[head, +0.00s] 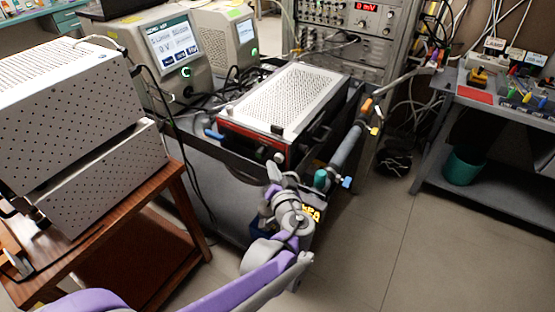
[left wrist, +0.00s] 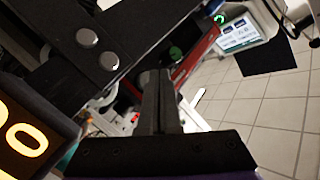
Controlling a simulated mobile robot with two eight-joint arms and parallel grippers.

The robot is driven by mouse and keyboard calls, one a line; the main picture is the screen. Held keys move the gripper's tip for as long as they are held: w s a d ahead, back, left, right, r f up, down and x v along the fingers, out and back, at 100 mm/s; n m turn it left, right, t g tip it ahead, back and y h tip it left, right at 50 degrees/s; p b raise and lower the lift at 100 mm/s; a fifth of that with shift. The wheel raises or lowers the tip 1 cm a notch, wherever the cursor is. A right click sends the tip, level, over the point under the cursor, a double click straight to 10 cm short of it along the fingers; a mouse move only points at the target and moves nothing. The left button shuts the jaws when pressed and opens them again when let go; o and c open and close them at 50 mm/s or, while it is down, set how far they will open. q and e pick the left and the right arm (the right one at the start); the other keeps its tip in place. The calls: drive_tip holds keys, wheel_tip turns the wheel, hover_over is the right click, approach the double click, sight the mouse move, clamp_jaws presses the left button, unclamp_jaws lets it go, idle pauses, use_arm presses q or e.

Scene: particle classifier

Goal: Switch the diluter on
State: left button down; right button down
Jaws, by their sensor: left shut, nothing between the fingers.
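A red-framed box with a white perforated top (head: 287,100) sits on the dark cart and is probably the diluter, though no label can be read. Its front (head: 250,143) carries small knobs; I cannot tell which is a switch. My left gripper (head: 272,172) is just in front of and below that front, partly hidden by its own wrist. In the left wrist view my gripper (left wrist: 157,75) has its two dark fingers shut together with nothing between them. A red edge (left wrist: 198,60) lies beyond the fingertips. No contact can be made out. My right gripper is not in view.
A glowing yellow display (head: 311,213) is low beside my left wrist. Perforated metal boxes (head: 70,110) stand on a wooden table at left. A screened instrument (head: 165,55) stands behind. A pipe (head: 350,145) runs along the cart's right. The floor (head: 400,230) at right is clear.

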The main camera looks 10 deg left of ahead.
use_arm(q)
drive_tip(key=shift+w, duration=0.15)
idle(0.3)
drive_tip(key=shift+w+d, duration=0.15)
drive_tip(key=shift+w, duration=0.15)
drive_tip(key=shift+w+d, duration=0.15)
drive_tip(key=shift+w, duration=0.25)
idle(0.7)
drive_tip(key=shift+w+d, duration=0.25)
drive_tip(key=shift+w, duration=0.15)
idle(0.6)
drive_tip(key=shift+s+a, duration=0.1)
drive_tip(key=shift+s, duration=0.05)
drive_tip(key=shift+s+a+f+p, duration=0.1)
drive_tip(key=shift+s+a+p, duration=0.1)
drive_tip(key=shift+s, duration=0.35)
drive_tip(key=shift+s+a+f+p, duration=0.1)
drive_tip(key=shift+s+a, duration=0.1)
drive_tip(key=shift+s, duration=0.3)
drive_tip(key=shift+r, duration=0.1)
